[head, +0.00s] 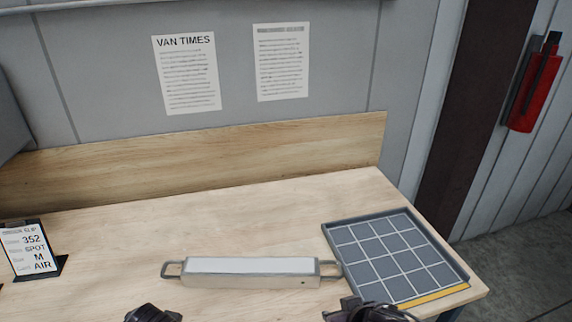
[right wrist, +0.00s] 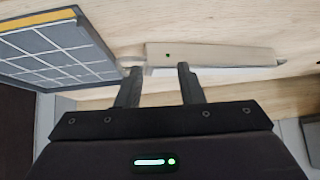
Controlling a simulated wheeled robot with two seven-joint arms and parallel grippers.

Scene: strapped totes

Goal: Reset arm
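My right gripper (head: 368,312) shows at the bottom edge of the head view, in front of the gap between the long box and the grid tray. In the right wrist view its two fingers (right wrist: 159,78) stand apart with nothing held between them. The left gripper (head: 152,313) shows only as a dark tip at the bottom edge, below the box's left part; its fingers cannot be made out.
A long pale box (head: 250,267) with a grey handle at each end lies on the wooden table (head: 200,225). It also shows beyond the fingers in the right wrist view (right wrist: 210,53). A grey grid tray (head: 395,258) sits at right. A sign (head: 27,250) stands at left.

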